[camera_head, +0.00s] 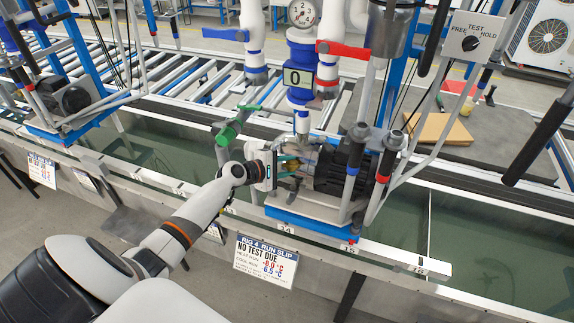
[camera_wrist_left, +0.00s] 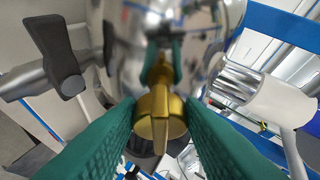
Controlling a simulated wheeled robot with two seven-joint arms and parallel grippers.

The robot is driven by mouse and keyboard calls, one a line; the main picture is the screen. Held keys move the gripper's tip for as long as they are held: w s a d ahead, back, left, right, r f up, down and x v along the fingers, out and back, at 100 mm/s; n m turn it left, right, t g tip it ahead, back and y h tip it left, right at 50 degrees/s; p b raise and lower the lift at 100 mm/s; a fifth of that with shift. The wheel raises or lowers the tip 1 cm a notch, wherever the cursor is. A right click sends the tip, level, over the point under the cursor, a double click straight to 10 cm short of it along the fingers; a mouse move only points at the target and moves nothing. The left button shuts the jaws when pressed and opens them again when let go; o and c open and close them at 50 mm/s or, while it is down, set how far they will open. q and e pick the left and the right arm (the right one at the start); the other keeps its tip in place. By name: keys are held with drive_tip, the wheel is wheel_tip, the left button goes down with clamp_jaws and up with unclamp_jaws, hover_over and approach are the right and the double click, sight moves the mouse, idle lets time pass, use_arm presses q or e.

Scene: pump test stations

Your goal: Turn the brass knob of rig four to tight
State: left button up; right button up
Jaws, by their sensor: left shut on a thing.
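The rig four pump (camera_head: 328,172) sits on a blue-edged base in the trough, its slip (camera_head: 266,262) reading "RIG 4 RUN SLIP, NO TEST DUE". My left gripper (camera_head: 286,164) reaches in from the left to the front of the pump. In the left wrist view the brass knob (camera_wrist_left: 160,118) is between the green fingers (camera_wrist_left: 161,110), which are shut on it. The knob's raised grip bar stands roughly upright there. A polished metal housing behind it mirrors the knob and fingers. The knob is mostly hidden in the head view. My right gripper is out of view.
A green-handled lever (camera_head: 231,131) stands left of the pump. Above it are a blue valve body with a "0" display (camera_head: 298,78), a dial gauge (camera_head: 303,13) and a red lever (camera_head: 343,49). A FREE/TEST/HOLD switch panel (camera_head: 473,37) is at upper right. Pipes flank the pump.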

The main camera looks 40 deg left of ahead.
use_arm(q)
drive_tip(key=shift+m+g, duration=0.5)
drive_tip(key=shift+m, duration=0.4)
drive_tip(key=o, duration=1)
drive_tip(key=shift+v, duration=5.95)
drive_tip(key=shift+w+a+r, duration=0.1)
drive_tip(key=shift+a, duration=0.05)
